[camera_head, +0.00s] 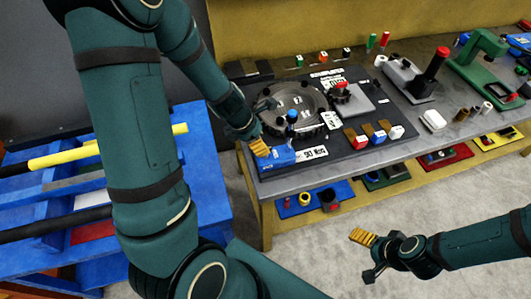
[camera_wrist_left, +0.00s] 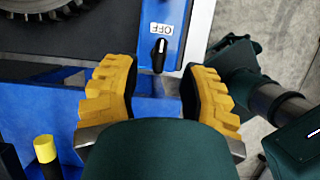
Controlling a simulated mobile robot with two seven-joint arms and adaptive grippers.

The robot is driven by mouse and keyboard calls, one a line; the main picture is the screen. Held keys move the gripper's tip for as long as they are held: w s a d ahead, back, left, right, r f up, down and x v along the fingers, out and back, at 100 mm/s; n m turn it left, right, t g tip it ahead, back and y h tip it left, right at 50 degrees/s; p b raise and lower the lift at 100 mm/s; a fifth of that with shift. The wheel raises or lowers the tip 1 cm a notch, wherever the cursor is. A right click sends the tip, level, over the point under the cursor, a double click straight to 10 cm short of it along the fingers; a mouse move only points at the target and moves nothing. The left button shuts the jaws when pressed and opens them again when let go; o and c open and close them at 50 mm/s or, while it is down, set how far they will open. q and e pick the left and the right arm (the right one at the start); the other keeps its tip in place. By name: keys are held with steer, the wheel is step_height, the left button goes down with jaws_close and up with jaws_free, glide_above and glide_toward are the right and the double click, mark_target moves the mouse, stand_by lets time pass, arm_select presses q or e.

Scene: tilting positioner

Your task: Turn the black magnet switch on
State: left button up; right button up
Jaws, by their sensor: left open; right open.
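I see no contact. In the head view my left gripper (camera_head: 257,146) is over the blue block (camera_head: 278,162) at the bench's front left corner; the switch cannot be made out there. My right gripper (camera_head: 366,257) is open and empty over the floor.
A round dark turntable (camera_head: 292,108) with a blue knob (camera_head: 292,116) stands behind the block. Red, blue and white blocks (camera_head: 380,135) lie to its right. A green machine (camera_head: 481,65) stands at the far right. A blue rack with bars (camera_head: 205,185) is at left.

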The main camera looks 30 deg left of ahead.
arm_select(q)
steer(key=shift+b+x, duration=0.85)
steer(key=shift+x, duration=1.45)
arm_select(e)
steer(key=shift+f, duration=1.35)
arm_select(q)
jaws_close()
